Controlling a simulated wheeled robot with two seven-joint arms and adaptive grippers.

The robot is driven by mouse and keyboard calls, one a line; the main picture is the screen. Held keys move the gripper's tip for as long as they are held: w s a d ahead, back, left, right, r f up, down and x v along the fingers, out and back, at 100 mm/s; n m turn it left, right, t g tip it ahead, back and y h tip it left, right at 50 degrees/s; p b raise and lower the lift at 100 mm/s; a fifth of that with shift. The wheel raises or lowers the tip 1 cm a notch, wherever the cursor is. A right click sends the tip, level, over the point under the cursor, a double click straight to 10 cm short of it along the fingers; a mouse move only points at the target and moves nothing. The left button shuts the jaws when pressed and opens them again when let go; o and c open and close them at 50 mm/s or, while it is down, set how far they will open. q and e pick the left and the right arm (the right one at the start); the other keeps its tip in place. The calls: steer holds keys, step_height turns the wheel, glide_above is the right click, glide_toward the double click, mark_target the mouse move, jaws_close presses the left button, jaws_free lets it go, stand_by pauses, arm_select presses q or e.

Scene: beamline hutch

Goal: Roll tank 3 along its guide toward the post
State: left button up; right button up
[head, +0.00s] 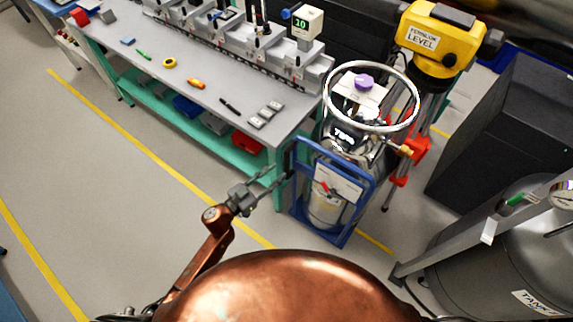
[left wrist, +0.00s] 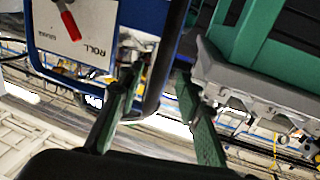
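A shiny silver tank (head: 348,142) with a white ring at its top stands upright in a blue frame (head: 335,228) beside the bench's right end. I cannot read a tank number on it. A white panel with a red pointer and the word "ROLL" (left wrist: 82,30) is on the blue frame, close in the left wrist view. My left gripper (head: 280,177) is open just left of the blue frame. Its fingers (left wrist: 160,82) are apart, with the frame's rounded edge showing between them; I cannot tell if they touch it. My right gripper is not in view. I cannot pick out the post or guide.
A grey-topped bench (head: 190,95) with green supports stands left of the tank. A yellow level (head: 438,38) on a tripod stands behind it. A large grey tank (head: 500,245) and a black cabinet (head: 500,130) are at right. Open floor with yellow lines lies at left.

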mark_target(285, 166)
arm_select(q)
steer(key=x, duration=0.6)
steer(key=shift+w+b, duration=0.15)
steer(key=shift+b, duration=0.25)
jaws_close()
